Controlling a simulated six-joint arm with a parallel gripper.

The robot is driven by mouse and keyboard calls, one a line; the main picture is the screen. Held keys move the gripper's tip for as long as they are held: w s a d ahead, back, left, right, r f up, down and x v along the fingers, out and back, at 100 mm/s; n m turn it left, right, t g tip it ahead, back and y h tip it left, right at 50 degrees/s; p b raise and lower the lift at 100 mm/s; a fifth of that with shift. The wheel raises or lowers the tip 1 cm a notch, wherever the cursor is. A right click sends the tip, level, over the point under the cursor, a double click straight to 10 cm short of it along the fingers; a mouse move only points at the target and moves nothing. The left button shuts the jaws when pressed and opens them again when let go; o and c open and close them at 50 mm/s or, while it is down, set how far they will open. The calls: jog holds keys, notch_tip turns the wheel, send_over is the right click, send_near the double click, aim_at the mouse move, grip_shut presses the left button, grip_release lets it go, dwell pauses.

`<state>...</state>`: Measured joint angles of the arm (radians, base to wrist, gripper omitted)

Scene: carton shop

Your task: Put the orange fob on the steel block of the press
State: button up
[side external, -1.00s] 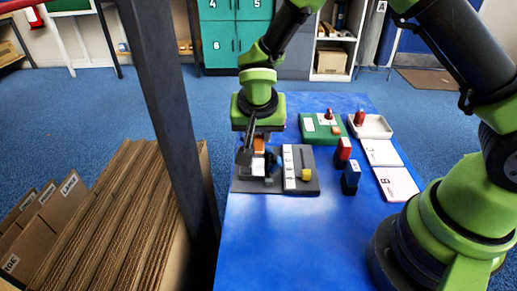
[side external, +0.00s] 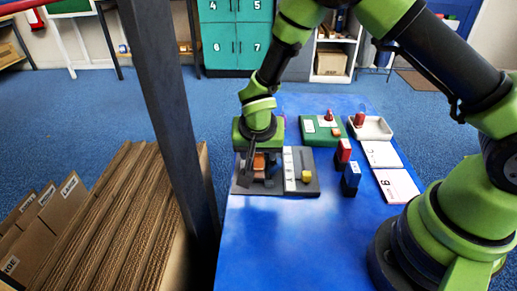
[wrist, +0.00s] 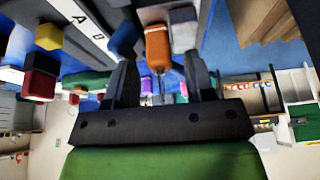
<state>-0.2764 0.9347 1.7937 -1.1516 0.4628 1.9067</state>
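The orange fob (side external: 260,161) is low over the left part of the grey press base (side external: 241,187) in the side view. In the wrist view the fob (wrist: 157,46) shows between the fingers of my gripper (wrist: 160,75), with visible gaps on both sides. My gripper (side external: 259,168) is open around the fob. A grey block (wrist: 183,30), perhaps the steel block, shows right beside the fob, and a pale surface (wrist: 152,14) shows behind it. I cannot tell which of these the fob rests on, as the gripper hides its lower end in the side view.
A lettered white strip (side external: 288,168) and a yellow block (side external: 306,175) are right of the press. Red (side external: 343,151) and blue (side external: 351,177) upright blocks stand further right. A green box (side external: 322,137) and white tray (side external: 371,130) are behind. The table's front is clear.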

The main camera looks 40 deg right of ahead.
jog(key=v, duration=1.1)
jog(key=s+d+r+n+t+y, duration=0.2)
jog(key=s+r, duration=0.5)
jog(key=s, duration=0.2)
jog(key=s+d+r+n+t+y, duration=0.2)
jog(key=s+r+n+y, duration=0.1)
jog(key=s+r, duration=0.5)
jog(key=shift+s+d+r, duration=0.2)
jog(key=shift+s+d, duration=0.15)
jog(key=shift+s, duration=0.4)
